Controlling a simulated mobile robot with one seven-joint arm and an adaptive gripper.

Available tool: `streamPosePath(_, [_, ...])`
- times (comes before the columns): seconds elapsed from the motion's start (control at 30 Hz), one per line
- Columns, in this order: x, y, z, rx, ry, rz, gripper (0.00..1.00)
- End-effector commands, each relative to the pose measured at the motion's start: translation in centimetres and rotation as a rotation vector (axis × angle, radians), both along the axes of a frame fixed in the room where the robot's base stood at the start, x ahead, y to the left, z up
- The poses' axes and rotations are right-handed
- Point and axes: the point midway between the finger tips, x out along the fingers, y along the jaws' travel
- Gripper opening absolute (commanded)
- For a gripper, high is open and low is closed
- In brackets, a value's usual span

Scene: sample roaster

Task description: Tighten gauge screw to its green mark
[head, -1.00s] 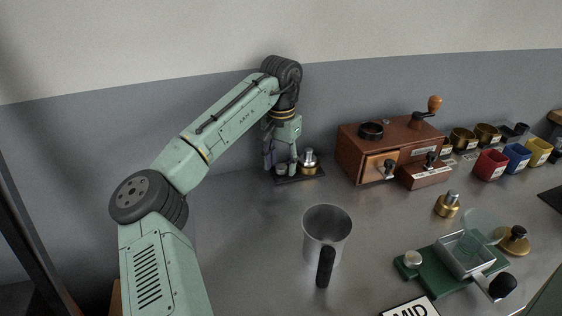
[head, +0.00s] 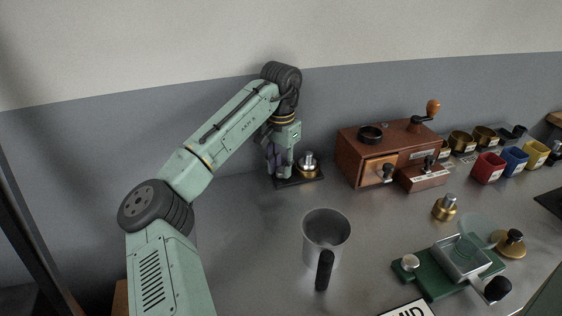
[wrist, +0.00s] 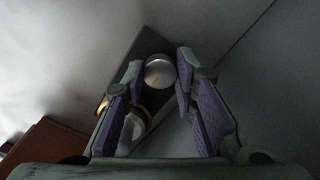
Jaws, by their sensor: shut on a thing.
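A round silver knob (wrist: 160,72) with a yellowish streak on its top sits between the fingertips of my gripper (wrist: 159,64) in the wrist view; I take it to be the gauge screw. The fingers are shut on its sides. It stands on a dark plate (wrist: 150,42), which also shows at the back of the bench in the head view (head: 312,180). There my gripper (head: 280,177) points down at the plate's left part and hides the knob. I cannot make out a green mark.
A silver-and-brass piece (head: 308,163) stands on the plate just right of my gripper. A wooden drawer box (head: 360,160) is further right. A metal jug (head: 325,232) stands in front. A green fixture (head: 432,276) lies at the front right. The bench left of the jug is clear.

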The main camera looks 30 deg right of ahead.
Motion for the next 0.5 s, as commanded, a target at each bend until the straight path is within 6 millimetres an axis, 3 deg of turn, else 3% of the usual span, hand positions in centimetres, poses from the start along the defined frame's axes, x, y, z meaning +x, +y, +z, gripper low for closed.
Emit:
streamPosePath(0.27, [-0.02, -0.02, 0.0, 0.0, 0.0, -0.009, 0.0])
streamPosePath(0.3, [-0.02, -0.02, 0.0, 0.0, 0.0, -0.008, 0.29])
streamPosePath(0.5, [-0.01, 0.0, 0.0, 0.0, 0.0, -0.007, 0.42])
